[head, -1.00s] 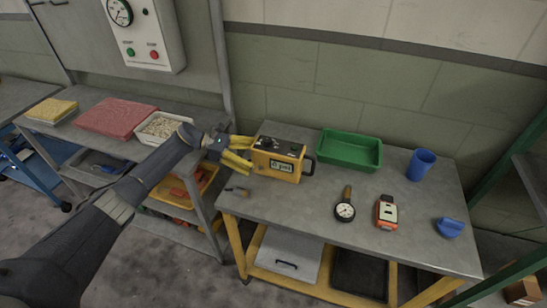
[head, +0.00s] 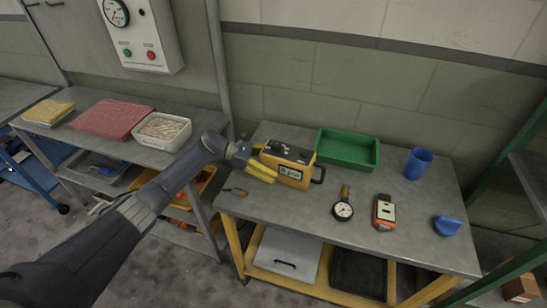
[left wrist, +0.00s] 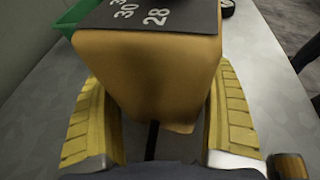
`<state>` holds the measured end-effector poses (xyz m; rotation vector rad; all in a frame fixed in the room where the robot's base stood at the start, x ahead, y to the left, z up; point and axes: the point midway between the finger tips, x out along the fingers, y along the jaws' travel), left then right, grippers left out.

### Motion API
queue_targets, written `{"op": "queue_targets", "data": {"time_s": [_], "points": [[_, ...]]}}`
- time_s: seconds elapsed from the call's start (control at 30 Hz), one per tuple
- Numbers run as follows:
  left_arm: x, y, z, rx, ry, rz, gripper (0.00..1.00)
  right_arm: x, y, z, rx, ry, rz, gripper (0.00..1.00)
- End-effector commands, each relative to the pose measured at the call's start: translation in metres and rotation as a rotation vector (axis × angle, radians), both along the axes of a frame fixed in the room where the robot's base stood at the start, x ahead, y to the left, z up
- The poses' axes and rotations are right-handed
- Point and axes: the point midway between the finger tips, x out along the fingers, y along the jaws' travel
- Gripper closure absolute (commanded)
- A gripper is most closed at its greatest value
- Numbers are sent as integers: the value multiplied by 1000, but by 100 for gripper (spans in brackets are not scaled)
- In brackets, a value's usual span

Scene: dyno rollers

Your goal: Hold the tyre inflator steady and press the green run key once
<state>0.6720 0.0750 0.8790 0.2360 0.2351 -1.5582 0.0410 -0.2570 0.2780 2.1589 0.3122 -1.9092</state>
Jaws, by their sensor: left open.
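The tyre inflator (head: 288,168) is a yellow box with a dark top, a small display on its front and a black handle at its right end. It stands upright on the grey bench. My left gripper (head: 263,162) is open at its left end, one yellow finger in front and the other behind. In the left wrist view the inflator (left wrist: 150,75) fills the space between the spread fingers of the left gripper (left wrist: 155,92). I cannot tell whether they touch it. The green run key cannot be made out. My right gripper is not in view.
Behind the inflator is a green tray (head: 347,149). To the right are a dial gauge (head: 343,210), an orange-and-white device (head: 385,212), a blue cup (head: 418,163) and a blue object (head: 447,225). A small dark tool (head: 235,191) lies near the bench's left edge. The front middle is clear.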

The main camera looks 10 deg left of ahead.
Motion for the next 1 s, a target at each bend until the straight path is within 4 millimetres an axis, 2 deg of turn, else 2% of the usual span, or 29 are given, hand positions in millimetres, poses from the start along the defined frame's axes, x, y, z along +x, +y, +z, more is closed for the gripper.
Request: {"op": "queue_targets", "data": {"time_s": [0.2,0.63,0.8,0.97,1.0], "points": [[0,-10,-3,0,1,-1,14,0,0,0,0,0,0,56],[0,-12,-4,0,1,-1,14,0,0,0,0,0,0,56],[0,-12,-4,0,1,0,32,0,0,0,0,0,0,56],[0,-12,-4,0,0,0,33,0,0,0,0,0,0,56],[0,-12,-4,0,0,1,33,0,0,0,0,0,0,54]]}}
